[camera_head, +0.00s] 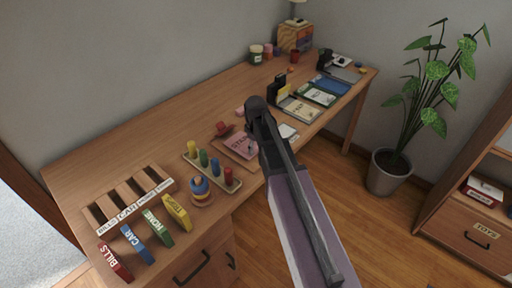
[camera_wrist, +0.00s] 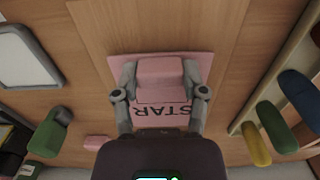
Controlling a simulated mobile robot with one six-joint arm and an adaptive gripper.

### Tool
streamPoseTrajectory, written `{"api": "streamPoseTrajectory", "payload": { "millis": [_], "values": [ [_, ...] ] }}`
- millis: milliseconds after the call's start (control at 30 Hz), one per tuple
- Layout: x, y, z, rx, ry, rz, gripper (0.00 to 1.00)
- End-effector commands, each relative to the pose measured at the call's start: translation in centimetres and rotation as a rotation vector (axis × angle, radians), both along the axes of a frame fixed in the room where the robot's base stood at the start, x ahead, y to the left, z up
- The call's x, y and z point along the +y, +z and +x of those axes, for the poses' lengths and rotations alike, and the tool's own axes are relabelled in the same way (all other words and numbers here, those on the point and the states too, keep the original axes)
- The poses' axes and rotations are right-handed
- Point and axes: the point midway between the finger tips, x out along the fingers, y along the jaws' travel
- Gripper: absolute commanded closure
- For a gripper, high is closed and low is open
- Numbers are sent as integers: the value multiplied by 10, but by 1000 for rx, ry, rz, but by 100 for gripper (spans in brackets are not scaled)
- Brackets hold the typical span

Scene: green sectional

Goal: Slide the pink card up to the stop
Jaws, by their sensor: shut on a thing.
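The pink card (camera_head: 236,144), with dark lettering, lies flat near the front edge of the desk. It also shows in the wrist view (camera_wrist: 203,62), with "STAR" readable upside down. A raised pink block (camera_wrist: 160,72) sits over the card between my two grey fingers. My gripper (camera_wrist: 160,88) is shut on this block. In the head view my arm covers the card's right part and hides the fingertips. A small pink piece (camera_head: 241,111) lies behind the card, and a red object (camera_head: 222,129) lies by its back left. I cannot tell which thing is the stop.
A rack of coloured pegs (camera_head: 212,172) stands left of the card, with a ring stack (camera_head: 200,190) in front. A labelled wooden sorter (camera_head: 130,205) and coloured blocks are farther left. Right of my arm are a white card (camera_head: 288,132) and trays (camera_head: 299,109). Bare desk lies behind.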

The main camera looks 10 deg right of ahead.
Motion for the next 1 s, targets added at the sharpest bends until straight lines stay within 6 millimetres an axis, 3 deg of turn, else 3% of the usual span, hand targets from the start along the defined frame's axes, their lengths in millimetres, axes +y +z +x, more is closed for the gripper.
{"api": "streamPoseTrajectory", "payload": {
  "millis": [200,1000],
  "values": [
    [0,-8,0,0,0,0,68],
    [4,-9,5,0,2,0,68]
  ]
}}
